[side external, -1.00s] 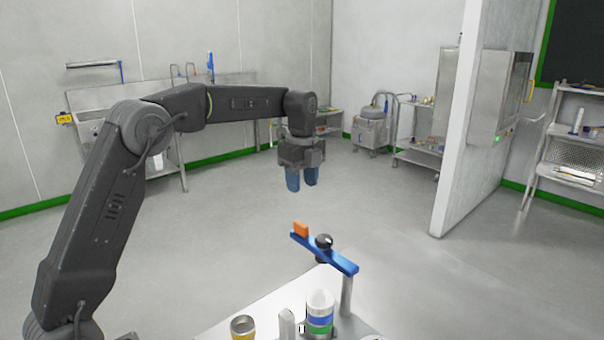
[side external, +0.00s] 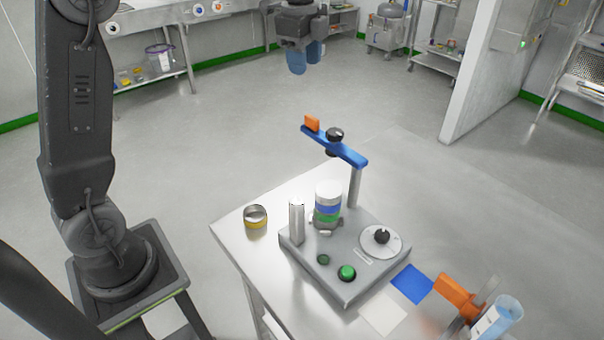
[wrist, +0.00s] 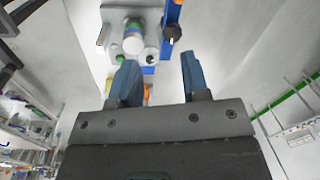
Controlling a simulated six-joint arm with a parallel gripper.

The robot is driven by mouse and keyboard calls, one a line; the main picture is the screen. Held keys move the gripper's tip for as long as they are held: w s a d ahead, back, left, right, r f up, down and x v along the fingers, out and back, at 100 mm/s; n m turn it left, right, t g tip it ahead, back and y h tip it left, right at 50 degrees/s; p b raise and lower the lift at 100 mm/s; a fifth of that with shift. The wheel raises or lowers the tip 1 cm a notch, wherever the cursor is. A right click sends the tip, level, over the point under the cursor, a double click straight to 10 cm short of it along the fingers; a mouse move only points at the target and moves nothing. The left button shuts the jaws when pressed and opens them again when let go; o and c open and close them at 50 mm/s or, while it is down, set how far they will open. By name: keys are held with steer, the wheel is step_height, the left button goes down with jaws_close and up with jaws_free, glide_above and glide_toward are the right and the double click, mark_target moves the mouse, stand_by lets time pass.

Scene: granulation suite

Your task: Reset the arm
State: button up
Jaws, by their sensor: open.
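My gripper (side external: 306,64) hangs high above the floor in the side view, beyond and above the work table (side external: 235,240). Its two blue fingers point down, apart, with nothing between them. In the wrist view the fingers (wrist: 160,64) are spread. Beyond them show the grey device base (wrist: 112,14), the banded canister (wrist: 133,42) and the blue bar (wrist: 167,20). My gripper touches nothing.
On the table, a grey device (side external: 330,275) bears a white, blue and green canister (side external: 327,205), a green button (side external: 347,272) and a post with a blue bar (side external: 345,152). A yellow-banded tin (side external: 256,217) stands left. A partition wall (side external: 495,75) rises right. Open floor surrounds the table.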

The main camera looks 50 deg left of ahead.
steer(key=s+d+n+t, duration=0.1)
steer(key=s+d+n, duration=0.25)
steer(key=s, duration=0.35)
steer(key=s+d+n+t, duration=0.1)
steer(key=s+d+n, duration=0.1)
steer(key=s+n, duration=0.3)
steer(key=s+d+f+n+t, duration=0.1)
steer(key=s+f+n, duration=0.1)
steer(key=s, duration=0.4)
steer(key=s+d+f+n+t, duration=0.1)
steer(key=s+f+n, duration=0.2)
steer(key=s, duration=0.3)
steer(key=shift+s+f+n, duration=0.35)
steer(key=shift+s+n, duration=0.05)
steer(key=shift+n, duration=0.15)
